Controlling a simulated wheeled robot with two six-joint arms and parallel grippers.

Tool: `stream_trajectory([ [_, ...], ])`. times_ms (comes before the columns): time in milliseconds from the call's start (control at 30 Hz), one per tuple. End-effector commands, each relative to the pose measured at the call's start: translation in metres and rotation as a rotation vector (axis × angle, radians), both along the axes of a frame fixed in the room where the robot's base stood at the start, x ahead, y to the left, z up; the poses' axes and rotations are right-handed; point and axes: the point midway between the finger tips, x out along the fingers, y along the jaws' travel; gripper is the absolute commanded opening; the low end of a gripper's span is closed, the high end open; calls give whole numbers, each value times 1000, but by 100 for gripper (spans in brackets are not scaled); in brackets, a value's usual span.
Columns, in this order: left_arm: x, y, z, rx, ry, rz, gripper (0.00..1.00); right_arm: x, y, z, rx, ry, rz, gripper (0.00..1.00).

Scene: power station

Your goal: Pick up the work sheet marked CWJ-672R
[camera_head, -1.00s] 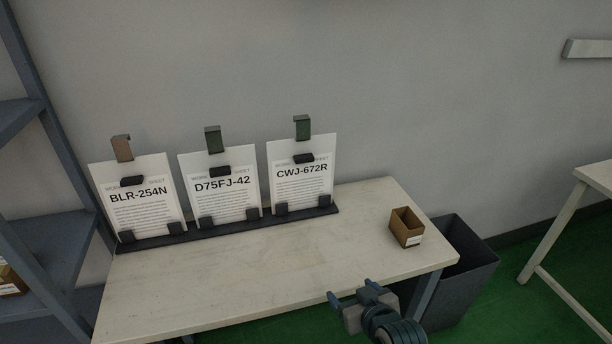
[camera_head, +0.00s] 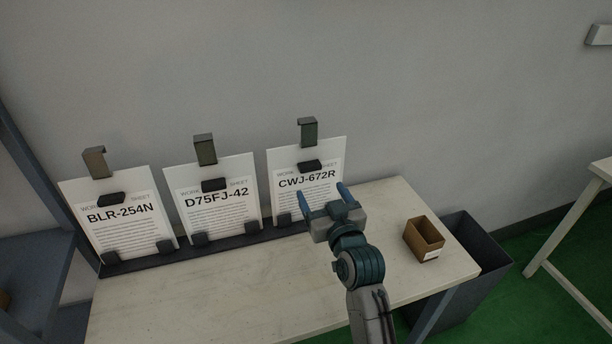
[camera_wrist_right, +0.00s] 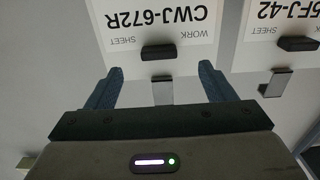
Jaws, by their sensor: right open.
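The work sheet marked CWJ-672R (camera_head: 298,186) stands upright, leaning back in the black rack at the right end of the row. It has a black clip and a dark green hook tab (camera_head: 307,132) at its top. My right gripper (camera_head: 323,197) is open and empty in front of its lower right part, hiding that corner. In the right wrist view the sheet (camera_wrist_right: 150,25) shows upside down, with its clip (camera_wrist_right: 158,52) and tab (camera_wrist_right: 162,90) between the open fingers (camera_wrist_right: 160,85). I see no contact. My left gripper is not in view.
Sheets D75FJ-42 (camera_head: 212,208) and BLR-254N (camera_head: 122,226) stand to the left in the same rack (camera_head: 235,240). A small brown box (camera_head: 424,240) sits at the table's right end, beside a dark bin (camera_head: 480,262). The table (camera_head: 210,295) front is clear.

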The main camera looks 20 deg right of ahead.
Motion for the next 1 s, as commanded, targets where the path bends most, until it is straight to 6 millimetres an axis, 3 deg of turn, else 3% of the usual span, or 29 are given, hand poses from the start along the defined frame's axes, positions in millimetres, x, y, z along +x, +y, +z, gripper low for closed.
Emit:
stream_trajectory([
  [600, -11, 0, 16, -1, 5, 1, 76, 72, 0, 8, -1, 2, 0, 76],
  [867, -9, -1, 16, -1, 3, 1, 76, 75, 0, 6, 0, 2, 0, 76],
  [900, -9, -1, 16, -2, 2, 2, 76, 75, 0, 6, 0, 2, 0, 74],
  [1000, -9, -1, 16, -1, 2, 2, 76, 75, 0, 6, 0, 2, 0, 55],
])
